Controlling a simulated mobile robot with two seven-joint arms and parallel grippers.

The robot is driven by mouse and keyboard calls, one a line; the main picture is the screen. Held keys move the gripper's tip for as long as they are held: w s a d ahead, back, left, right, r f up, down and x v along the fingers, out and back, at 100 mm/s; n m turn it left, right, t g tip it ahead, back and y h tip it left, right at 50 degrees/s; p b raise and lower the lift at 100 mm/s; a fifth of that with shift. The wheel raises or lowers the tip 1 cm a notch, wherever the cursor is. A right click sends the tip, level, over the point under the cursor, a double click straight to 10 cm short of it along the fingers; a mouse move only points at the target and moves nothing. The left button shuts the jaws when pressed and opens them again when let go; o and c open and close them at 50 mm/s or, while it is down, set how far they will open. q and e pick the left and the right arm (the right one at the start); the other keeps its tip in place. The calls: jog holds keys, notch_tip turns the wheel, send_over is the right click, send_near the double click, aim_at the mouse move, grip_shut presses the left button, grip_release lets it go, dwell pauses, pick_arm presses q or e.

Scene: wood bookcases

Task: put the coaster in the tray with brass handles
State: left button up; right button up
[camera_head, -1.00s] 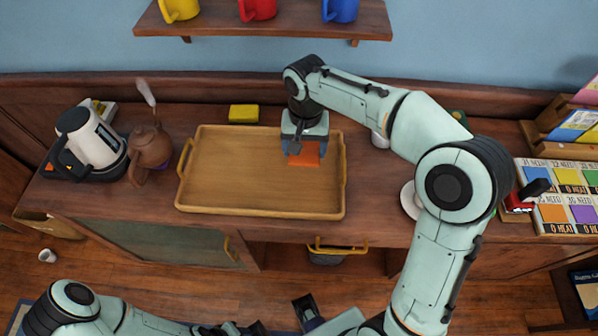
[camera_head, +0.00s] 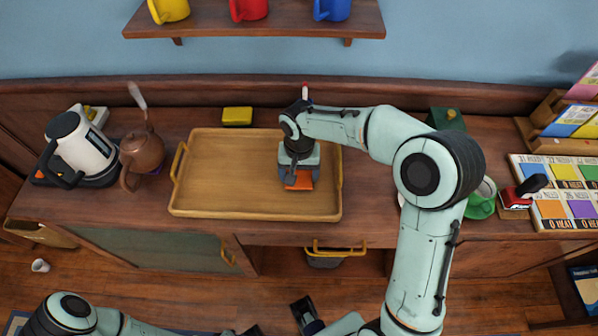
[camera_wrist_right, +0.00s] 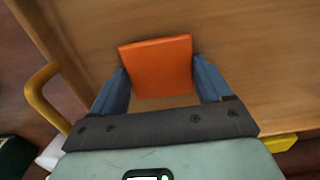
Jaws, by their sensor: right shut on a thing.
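The orange square coaster (camera_head: 298,181) is held between the blue fingers of my right gripper (camera_head: 299,176), over the right part of the wooden tray (camera_head: 225,170). In the right wrist view the coaster (camera_wrist_right: 157,67) sits between the two fingertips (camera_wrist_right: 160,80), with the tray floor (camera_wrist_right: 250,60) behind it. I cannot tell whether it touches the floor. The tray has a brass handle at each end; one handle (camera_wrist_right: 40,95) shows in the wrist view. My left arm is at the bottom edge of the head view; its gripper's state is unclear there.
A kettle (camera_head: 85,150) and a brown teapot (camera_head: 142,155) stand left of the tray. A yellow block (camera_head: 237,116) lies behind it. A green cup (camera_head: 482,200), a red-and-black object (camera_head: 522,192) and books (camera_head: 565,190) are to the right. A mug shelf (camera_head: 275,20) is above.

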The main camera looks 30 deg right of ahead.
aim_at(299, 177)
jog(key=o, duration=0.7)
jog(key=shift+f, duration=0.2)
jog(key=o, duration=0.3)
jog(key=shift+o, duration=0.2)
jog(key=shift+r, duration=0.1)
jog(key=shift+r, duration=0.1)
jog(key=shift+r, duration=0.3)
notch_tip(299, 177, up, 12)
jog(key=p, duration=0.1)
jog(key=shift+f+p, duration=0.25)
jog(key=shift+p, duration=0.05)
